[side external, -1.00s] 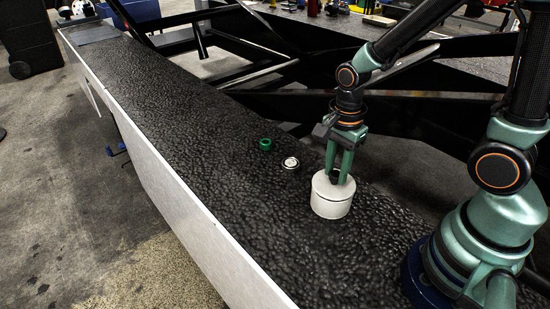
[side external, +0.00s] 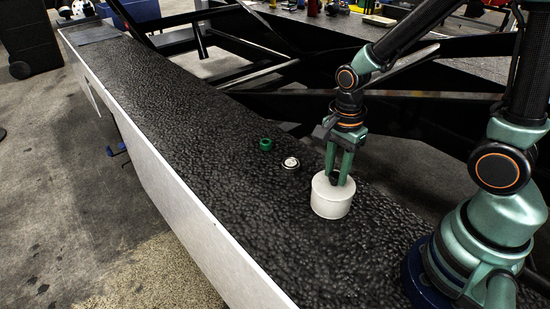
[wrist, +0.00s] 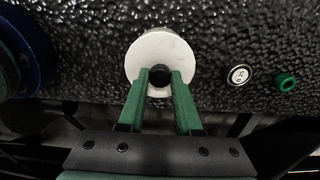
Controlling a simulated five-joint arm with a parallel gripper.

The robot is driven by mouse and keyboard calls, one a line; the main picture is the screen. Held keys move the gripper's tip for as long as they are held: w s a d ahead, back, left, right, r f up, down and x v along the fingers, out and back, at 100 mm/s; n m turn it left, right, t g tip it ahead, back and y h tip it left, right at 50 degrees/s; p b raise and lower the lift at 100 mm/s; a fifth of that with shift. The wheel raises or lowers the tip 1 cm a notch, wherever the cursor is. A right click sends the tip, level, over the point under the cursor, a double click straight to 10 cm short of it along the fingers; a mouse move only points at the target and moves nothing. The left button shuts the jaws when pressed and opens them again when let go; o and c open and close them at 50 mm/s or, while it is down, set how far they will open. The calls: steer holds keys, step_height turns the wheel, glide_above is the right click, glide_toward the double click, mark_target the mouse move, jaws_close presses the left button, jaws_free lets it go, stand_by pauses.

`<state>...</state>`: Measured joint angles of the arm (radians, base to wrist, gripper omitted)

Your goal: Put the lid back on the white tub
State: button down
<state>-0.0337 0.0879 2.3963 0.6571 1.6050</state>
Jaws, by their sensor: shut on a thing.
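The white tub (side external: 331,204) stands upright on the black textured belt. Its round white lid (wrist: 144,58) lies on top of it and looks level in the side view. The lid has a dark knob (wrist: 159,75) in its middle. My gripper (side external: 338,180) points down from above with its green fingers on either side of the knob, shut on it. In the wrist view the lid hides most of the tub below.
A small dark round thing with a pale face (side external: 291,163) and a green ring (side external: 266,144) lie on the belt left of the tub. A white side wall (side external: 185,210) runs along the belt's near edge. The belt's far stretch is clear.

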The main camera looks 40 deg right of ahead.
stand_by(0.4)
steer(key=shift+c, duration=0.2)
jaws_free()
steer(key=shift+r, duration=3.5)
jaws_close()
